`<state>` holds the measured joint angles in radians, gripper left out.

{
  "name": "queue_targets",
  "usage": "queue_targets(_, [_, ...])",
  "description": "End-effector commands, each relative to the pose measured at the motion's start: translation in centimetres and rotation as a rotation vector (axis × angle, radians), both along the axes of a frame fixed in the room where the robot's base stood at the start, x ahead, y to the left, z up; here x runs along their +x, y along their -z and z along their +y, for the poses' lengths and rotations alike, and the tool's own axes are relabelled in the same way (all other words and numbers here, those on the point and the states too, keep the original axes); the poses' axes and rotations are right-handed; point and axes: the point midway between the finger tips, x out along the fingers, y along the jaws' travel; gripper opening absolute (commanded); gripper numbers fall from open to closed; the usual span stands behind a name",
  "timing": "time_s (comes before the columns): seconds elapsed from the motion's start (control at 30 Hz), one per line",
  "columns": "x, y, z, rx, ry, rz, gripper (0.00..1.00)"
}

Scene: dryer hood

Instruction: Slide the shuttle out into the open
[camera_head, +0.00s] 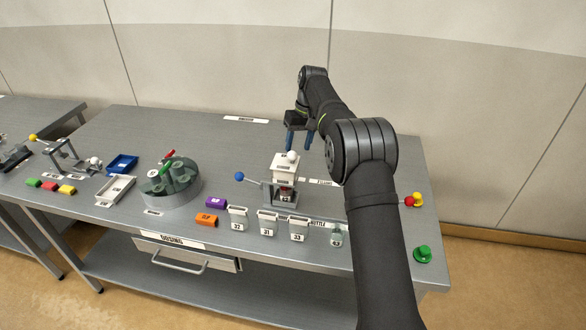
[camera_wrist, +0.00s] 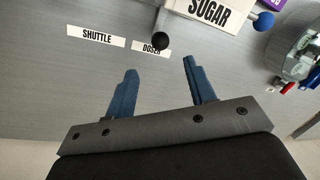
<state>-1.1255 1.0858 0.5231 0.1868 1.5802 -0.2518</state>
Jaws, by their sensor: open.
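A doser with a white hopper (camera_head: 285,167) stands mid-table on a grey frame, with a blue ball knob (camera_head: 239,176) at its left. A dark cup-like piece (camera_head: 286,194) sits under the hopper; I cannot tell whether it rides on the shuttle. The shuttle itself is not clearly distinguishable. A SHUTTLE label (camera_wrist: 96,36) lies on the table in the wrist view. My gripper (camera_head: 299,143) is open and empty, behind and above the hopper. In the wrist view, my gripper (camera_wrist: 160,66) has its blue fingers apart below a black knob (camera_wrist: 160,41) and the SUGAR hopper (camera_wrist: 209,10).
A round grey carousel (camera_head: 171,185) is to the left. A red knob (camera_head: 409,201) and green button (camera_head: 423,254) are at right. The table's back is mostly clear.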

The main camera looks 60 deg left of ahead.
Motion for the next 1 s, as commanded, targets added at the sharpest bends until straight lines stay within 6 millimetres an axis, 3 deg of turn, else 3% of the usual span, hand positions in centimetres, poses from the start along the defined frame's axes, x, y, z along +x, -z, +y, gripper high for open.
queue_targets(0.2, [-1.0, 4.9, 0.1, -0.004, -0.001, 0.002, 0.5])
queue_targets(0.43, [-1.7, 8.5, 0.3, -0.002, 0.0, 0.0, 0.5])
queue_targets(0.6, [-1.9, 9.6, 0.4, 0.0, 0.001, 0.0, 0.5])
queue_targets(0.9, [-1.9, 9.8, 0.4, 0.001, 0.001, -0.001, 0.5])
queue_targets(1.0, [-1.9, 9.8, 0.4, 0.001, 0.001, -0.001, 0.3])
